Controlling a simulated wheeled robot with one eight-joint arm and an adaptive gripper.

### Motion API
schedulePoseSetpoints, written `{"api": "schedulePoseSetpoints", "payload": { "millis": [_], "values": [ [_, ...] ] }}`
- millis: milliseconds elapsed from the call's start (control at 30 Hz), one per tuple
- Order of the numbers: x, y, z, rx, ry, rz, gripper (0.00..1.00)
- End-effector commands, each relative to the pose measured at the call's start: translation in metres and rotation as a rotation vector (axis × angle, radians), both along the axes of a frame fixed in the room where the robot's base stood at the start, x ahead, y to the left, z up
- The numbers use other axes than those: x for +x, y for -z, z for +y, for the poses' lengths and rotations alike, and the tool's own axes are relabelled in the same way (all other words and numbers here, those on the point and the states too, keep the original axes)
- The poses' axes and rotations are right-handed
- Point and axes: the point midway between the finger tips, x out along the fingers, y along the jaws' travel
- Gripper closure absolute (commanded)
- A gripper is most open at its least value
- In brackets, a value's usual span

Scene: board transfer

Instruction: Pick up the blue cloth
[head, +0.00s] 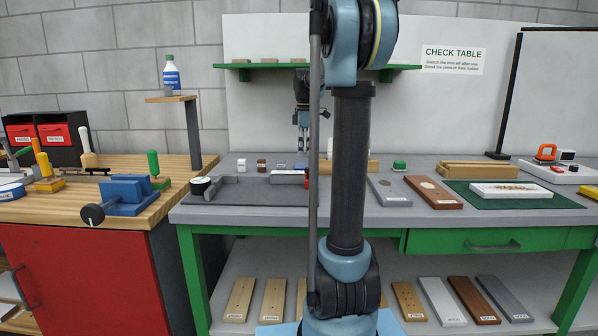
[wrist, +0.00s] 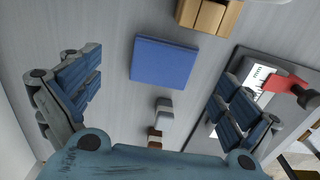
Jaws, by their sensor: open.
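The blue cloth (wrist: 163,62) shows in the wrist view as a flat, folded-looking square on the grey table top, above the middle of the picture. My gripper (wrist: 158,88) is open and empty, with one blue finger on each side of the cloth in that view. The fingers appear apart from the cloth. In the head view my gripper (head: 302,118) points down above the back of the grey bench.
In the wrist view, a small grey-and-white block (wrist: 164,111) and a brown one (wrist: 155,138) stand near the cloth. A wooden block (wrist: 208,15) lies at the top. A grey fixture (wrist: 228,125) is at right. The green shelf (head: 240,66) hangs behind my gripper.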

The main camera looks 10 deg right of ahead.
Motion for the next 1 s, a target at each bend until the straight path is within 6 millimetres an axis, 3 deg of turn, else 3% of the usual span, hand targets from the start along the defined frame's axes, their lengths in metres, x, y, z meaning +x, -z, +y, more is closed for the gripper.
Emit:
{"api": "schedulePoseSetpoints", "payload": {
  "millis": [333,667,700,900,1000],
  "values": [
    [-0.004,0.042,0.002,0.0,-0.001,0.0,0.02],
    [-0.005,0.05,0.002,0.0,-0.001,0.0,0.02],
    [-0.005,0.05,0.002,0.0,-0.001,0.0,0.04],
    [-0.004,0.05,0.003,0.0,-0.002,0.0,0.46],
    [-0.004,0.05,0.003,0.0,-0.003,0.0,0.46]
  ]
}}
